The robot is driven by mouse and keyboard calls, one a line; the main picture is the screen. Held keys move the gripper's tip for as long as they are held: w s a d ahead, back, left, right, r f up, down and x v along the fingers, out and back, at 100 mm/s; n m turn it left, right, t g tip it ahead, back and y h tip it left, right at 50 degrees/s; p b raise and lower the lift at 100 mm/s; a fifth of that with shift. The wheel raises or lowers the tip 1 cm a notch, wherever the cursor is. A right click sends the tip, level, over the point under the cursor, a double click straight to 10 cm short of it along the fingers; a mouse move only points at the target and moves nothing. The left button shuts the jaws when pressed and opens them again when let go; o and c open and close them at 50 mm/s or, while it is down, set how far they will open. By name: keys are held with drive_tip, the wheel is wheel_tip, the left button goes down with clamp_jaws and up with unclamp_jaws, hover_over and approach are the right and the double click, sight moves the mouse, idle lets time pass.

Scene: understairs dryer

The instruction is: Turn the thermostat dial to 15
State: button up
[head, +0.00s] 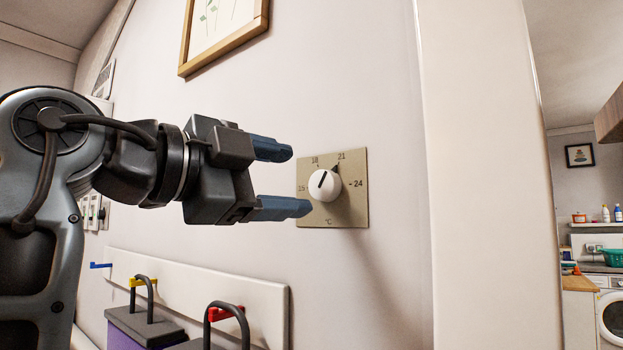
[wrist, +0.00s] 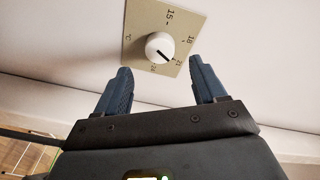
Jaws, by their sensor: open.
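The thermostat dial (head: 323,186) is a round white knob with a dark pointer line, on a square beige plate (head: 352,211) fixed to the wall. The plate is marked 15, 18, 21 and 24, with °C below. The pointer is at about 21; it also shows toward 21 on the dial in the wrist view (wrist: 158,46). My gripper (head: 300,180) is open and empty, just in front of the dial, with blue fingers one above the other in the head view. In the wrist view the fingers (wrist: 160,68) flank the knob's near side, apparently apart from it.
A framed picture (head: 223,66) hangs above. A white wall edge (head: 490,180) is to the right, with a washing machine (head: 612,315) beyond.

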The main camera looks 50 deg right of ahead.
sight(321, 185)
drive_tip(key=shift+s+d+p, duration=0.2)
drive_tip(key=shift+d+p, duration=0.05)
drive_tip(key=shift+d, duration=1)
drive_tip(key=shift+s+d+p, duration=0.2)
drive_tip(key=shift+d+p, duration=0.05)
drive_tip(key=shift+d, duration=0.95)
drive_tip(key=c, duration=1.1)
drive_tip(key=shift+o, duration=0.2)
